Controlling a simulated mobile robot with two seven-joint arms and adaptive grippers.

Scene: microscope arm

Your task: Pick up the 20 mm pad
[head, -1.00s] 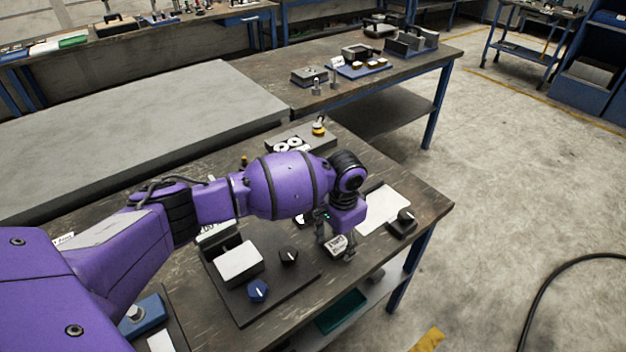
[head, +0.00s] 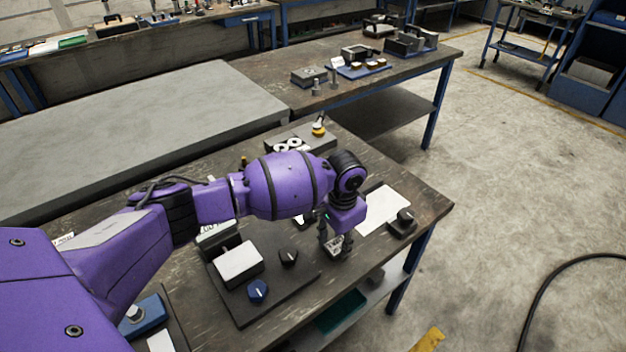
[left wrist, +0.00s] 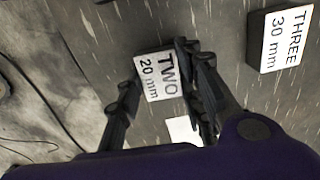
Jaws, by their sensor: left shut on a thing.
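The 20 mm pad (left wrist: 158,78) is a small block with a white top lettered "TWO 20 mm". In the left wrist view it sits between the two dark fingers of my left gripper (left wrist: 160,84), which is shut on it. In the head view the left gripper (head: 336,250) points down near the table's front edge, and the pad (head: 334,246) shows partly between its fingers. I cannot tell whether the pad still touches the table. My right gripper is not in view.
A block lettered "THREE 30 mm" (left wrist: 285,42) stands apart in the left wrist view. In the head view, a white sheet (head: 383,210) and a black knob box (head: 402,224) lie right of the gripper. A dark plate with knobs (head: 300,275) lies to its left.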

